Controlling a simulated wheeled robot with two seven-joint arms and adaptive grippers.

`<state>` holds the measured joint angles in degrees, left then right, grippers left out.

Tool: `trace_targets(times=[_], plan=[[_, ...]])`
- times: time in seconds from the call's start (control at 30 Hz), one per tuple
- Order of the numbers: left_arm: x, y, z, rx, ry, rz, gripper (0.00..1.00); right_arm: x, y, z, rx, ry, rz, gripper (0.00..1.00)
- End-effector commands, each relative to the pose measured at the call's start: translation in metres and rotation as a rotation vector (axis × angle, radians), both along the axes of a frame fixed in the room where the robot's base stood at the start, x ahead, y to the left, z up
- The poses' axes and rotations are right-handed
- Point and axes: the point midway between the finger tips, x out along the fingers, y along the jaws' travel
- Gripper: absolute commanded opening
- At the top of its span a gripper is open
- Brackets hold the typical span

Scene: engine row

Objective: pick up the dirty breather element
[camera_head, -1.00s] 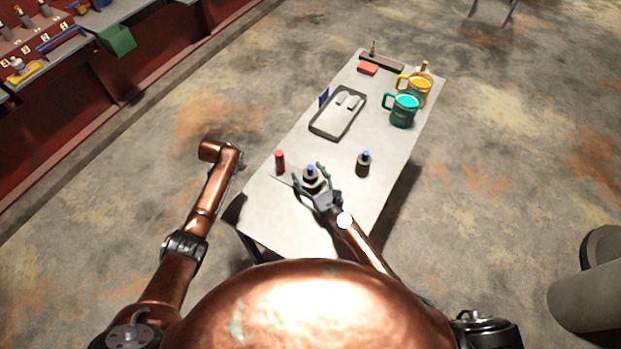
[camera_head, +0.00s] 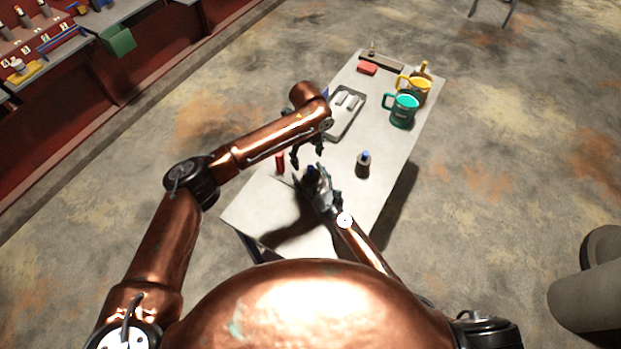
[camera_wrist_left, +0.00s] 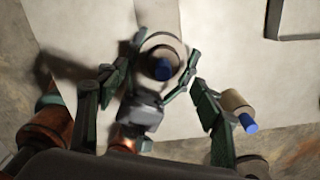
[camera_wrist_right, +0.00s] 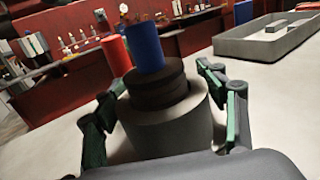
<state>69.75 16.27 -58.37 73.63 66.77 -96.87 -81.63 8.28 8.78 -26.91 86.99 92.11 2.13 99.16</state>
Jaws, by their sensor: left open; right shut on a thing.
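A dark ringed element with a blue top (camera_wrist_right: 160,85) sits in a pale grey cup-shaped housing (camera_wrist_right: 165,130). I take it for the dirty breather element. My right gripper (camera_wrist_right: 160,105) is shut on the housing, one finger on each side. My left gripper (camera_head: 307,156) is open and empty, just above the element. In the left wrist view the blue top (camera_wrist_left: 163,69) shows between its fingers, apart from them. A second, paler element with a blue top (camera_head: 363,163) stands upright to the right; the left wrist view shows it too (camera_wrist_left: 238,106).
A red cylinder (camera_head: 280,162) stands close left of the housing. The grey tray (camera_head: 357,123) with pale pieces lies behind, partly hidden by my left arm.

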Motion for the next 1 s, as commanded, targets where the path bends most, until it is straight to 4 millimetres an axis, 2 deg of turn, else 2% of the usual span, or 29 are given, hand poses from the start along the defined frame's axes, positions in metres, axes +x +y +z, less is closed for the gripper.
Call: trace_targets(times=[0.1,0.43,0.73,1.0], plan=[[-0.001,-0.001,-0.019,-0.001,0.002,0.002,0.60,0.000,0.001,0.000,0.001,0.000,0.001,0.07],[-0.001,-0.004,-0.041,-0.003,-0.001,0.003,0.60,0.000,0.001,0.000,0.001,0.000,0.001,0.07],[-0.004,-0.010,-0.082,-0.001,0.000,0.004,0.60,0.000,0.001,0.000,0.001,0.000,0.002,0.07],[-0.004,-0.010,-0.085,-0.003,-0.001,0.003,0.59,0.000,0.001,0.000,0.001,0.000,0.001,0.07]])
